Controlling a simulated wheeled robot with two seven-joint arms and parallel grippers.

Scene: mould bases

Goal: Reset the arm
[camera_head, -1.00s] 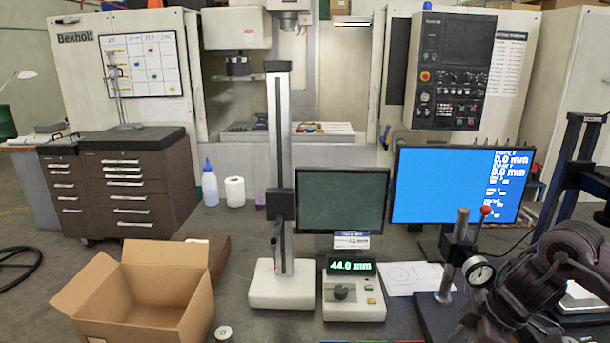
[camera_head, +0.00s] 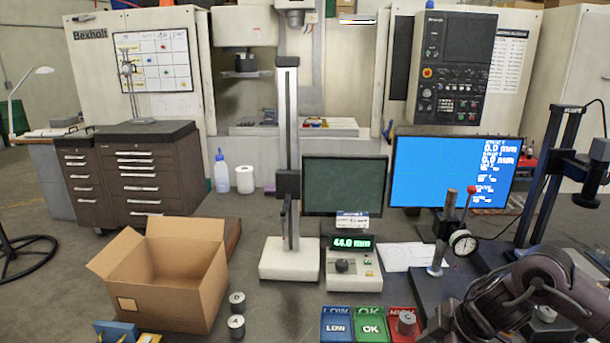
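My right arm (camera_head: 515,300) comes in at the lower right of the head view. Its gripper end points down and left and is cut off by the bottom edge, so the fingertips do not show. Two small metal cylinders (camera_head: 236,326) with letters on top stand beside the cardboard box. The blue LOW (camera_head: 338,326), green OK (camera_head: 371,326) and red (camera_head: 396,314) trays lie at the bottom centre. A grey metal cylinder (camera_head: 407,323) stands on the red tray, close to my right arm.
An open cardboard box (camera_head: 165,290) stands at the lower left. A height gauge (camera_head: 289,258), a readout showing 44.0 mm (camera_head: 353,268), a dark screen (camera_head: 345,185) and a blue monitor (camera_head: 455,172) stand behind. A dial gauge stand (camera_head: 440,235) is left of my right arm.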

